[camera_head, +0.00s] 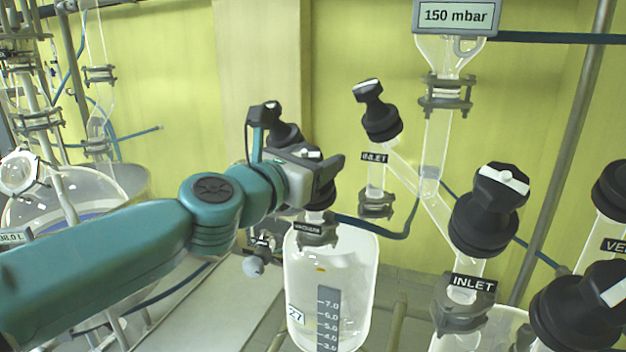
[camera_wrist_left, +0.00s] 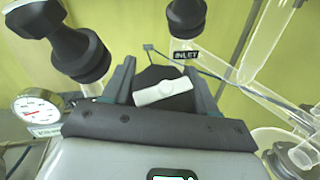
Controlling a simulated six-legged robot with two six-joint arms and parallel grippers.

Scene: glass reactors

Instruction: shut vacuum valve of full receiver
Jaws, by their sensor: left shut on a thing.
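A clear glass receiver (camera_head: 350,262) with a printed volume scale stands at the middle bottom in the head view. A valve with a small VACUUM label (camera_head: 307,228) sits above it. My left gripper (camera_head: 318,178) is at this valve, its fingers on either side of the black knob. In the left wrist view the knob (camera_wrist_left: 163,92) is between the two fingers, and its white bar lies nearly level, slightly tilted. The fingers hide much of the knob in the head view. My right gripper is in neither view.
Black INLET valves (camera_head: 381,112) (camera_head: 488,210) stand to the right on glass tubing. Another black valve (camera_head: 283,132) is close behind my gripper. A 150 mbar display (camera_head: 456,16) is at the top. A large glass vessel (camera_head: 100,195) is at the left.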

